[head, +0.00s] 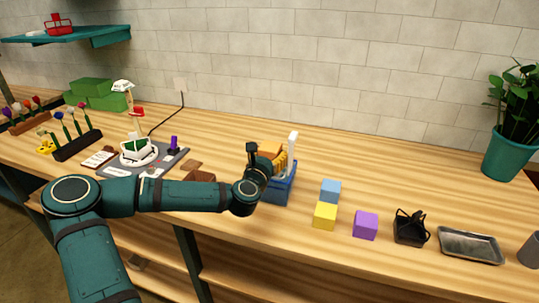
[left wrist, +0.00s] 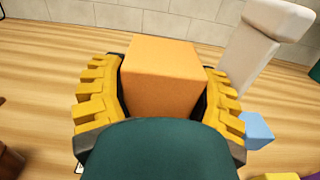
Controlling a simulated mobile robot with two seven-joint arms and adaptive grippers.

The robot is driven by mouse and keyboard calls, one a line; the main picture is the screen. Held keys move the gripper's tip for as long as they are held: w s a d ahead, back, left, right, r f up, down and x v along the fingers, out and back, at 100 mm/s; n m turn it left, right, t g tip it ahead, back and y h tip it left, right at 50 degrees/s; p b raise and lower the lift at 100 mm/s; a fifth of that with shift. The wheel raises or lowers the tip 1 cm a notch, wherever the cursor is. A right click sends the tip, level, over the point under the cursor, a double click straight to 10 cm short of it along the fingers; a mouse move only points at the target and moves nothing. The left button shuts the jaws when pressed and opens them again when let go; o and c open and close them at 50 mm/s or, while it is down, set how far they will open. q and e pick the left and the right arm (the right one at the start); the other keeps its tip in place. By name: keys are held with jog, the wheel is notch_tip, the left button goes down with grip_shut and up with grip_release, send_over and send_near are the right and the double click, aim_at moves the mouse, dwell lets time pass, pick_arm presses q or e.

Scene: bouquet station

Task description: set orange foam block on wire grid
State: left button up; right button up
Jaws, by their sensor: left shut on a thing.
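My left gripper (head: 277,163) is shut on the orange foam block and holds it above the wooden counter, by a blue holder. In the left wrist view the orange foam block (left wrist: 162,75) sits between the two yellow ribbed fingers of the left gripper (left wrist: 160,92). In the head view the block is mostly hidden by the gripper and wrist. I cannot make out a wire grid for certain; a small black open-framed object (head: 410,228) stands on the counter to the right. My right gripper is not in view.
The blue holder (head: 283,190) with a white upright handle (head: 292,145) stands close to my left gripper. Blue (head: 330,189), yellow (head: 325,216) and purple (head: 365,225) cubes lie to its right. A metal tray (head: 470,246) lies farther right.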

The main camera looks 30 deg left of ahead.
pick_arm(q)
jog(key=o, duration=0.8)
jog(key=shift+o, duration=0.2)
jog(key=shift+d, duration=0.15)
jog(key=shift+c, duration=0.3)
jog(key=shift+r, duration=0.15)
